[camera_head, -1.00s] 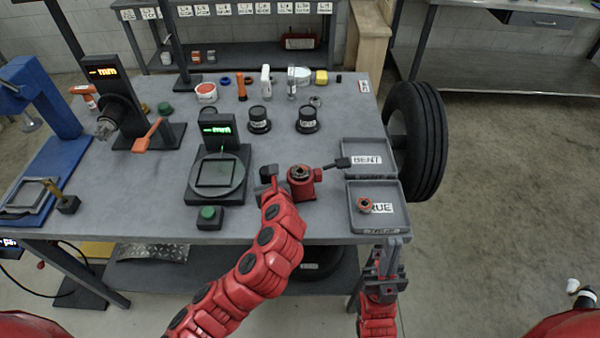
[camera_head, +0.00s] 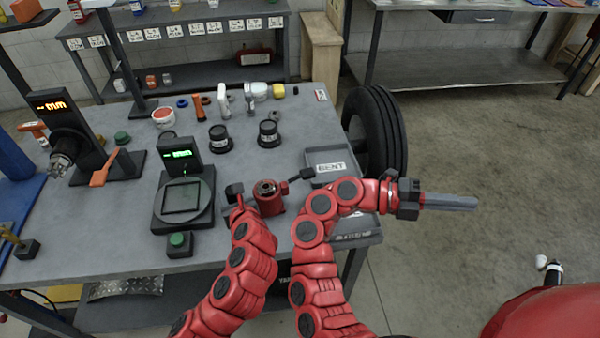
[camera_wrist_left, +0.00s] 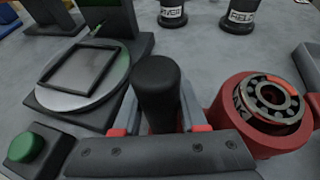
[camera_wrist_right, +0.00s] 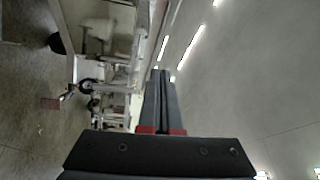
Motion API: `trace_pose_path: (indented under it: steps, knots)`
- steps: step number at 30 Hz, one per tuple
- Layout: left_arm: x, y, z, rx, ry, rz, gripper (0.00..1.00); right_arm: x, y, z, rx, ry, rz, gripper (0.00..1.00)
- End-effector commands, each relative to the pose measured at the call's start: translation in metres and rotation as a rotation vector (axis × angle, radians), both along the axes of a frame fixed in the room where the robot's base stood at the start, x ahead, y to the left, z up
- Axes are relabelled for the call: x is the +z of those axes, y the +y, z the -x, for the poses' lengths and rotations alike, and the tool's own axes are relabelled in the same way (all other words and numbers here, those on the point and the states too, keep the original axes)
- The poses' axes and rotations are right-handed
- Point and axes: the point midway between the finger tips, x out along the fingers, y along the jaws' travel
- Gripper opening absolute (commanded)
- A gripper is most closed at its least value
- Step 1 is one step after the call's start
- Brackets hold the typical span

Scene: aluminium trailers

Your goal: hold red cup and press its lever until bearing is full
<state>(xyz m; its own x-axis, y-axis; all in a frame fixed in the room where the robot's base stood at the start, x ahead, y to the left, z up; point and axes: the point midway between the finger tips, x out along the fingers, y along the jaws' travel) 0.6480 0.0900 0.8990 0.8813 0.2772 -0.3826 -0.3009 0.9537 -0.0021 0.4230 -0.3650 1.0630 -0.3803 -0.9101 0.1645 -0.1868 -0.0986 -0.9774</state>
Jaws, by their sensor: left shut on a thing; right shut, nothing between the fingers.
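The red cup (camera_head: 268,198) stands on the table, with a bearing (camera_wrist_left: 271,98) in its top in the left wrist view. A black lever (camera_head: 302,174) sticks out to the right of the cup. My left gripper (camera_head: 235,192) is shut on a black upright handle, beside the cup on its left. In the left wrist view the handle (camera_wrist_left: 158,92) stands between the fingers; its join to the cup is hidden. My right gripper (camera_head: 474,203) is shut and empty, pointing right, beyond the table's right edge. In the right wrist view its fingers (camera_wrist_right: 160,75) are together.
The BENT tray (camera_head: 325,157) lies right of the cup. My right arm covers most of the tray (camera_head: 358,238) in front of it. A green-lit gauge (camera_head: 180,155) stands left of the cup. A tire (camera_head: 378,140) is at the table's right edge. Floor on the right is mostly clear.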

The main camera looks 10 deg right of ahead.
Motion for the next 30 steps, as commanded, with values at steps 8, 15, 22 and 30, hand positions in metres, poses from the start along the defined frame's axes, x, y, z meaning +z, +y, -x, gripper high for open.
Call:
trace_pose_path:
  steps: [8, 15, 22, 30]
  knots:
    - [-0.001, 0.0, 0.0, 0.0, 0.001, 0.0, 0.0, -0.019, 0.037, -0.11, 0.329, -0.106, -0.559, 0.0]
    - [-0.001, 0.0, 0.0, 0.001, 0.001, 0.0, 0.0, -0.02, 0.136, -0.177, 0.654, -0.169, -0.768, 0.0]
    - [-0.001, 0.0, 0.0, 0.001, 0.001, 0.0, 0.0, -0.002, 0.237, -0.204, 0.9, -0.26, -0.942, 0.0]
    - [-0.001, 0.0, 0.0, 0.001, 0.001, 0.0, 0.0, 0.012, 0.303, -0.209, 1.046, -0.3, -1.054, 0.0]
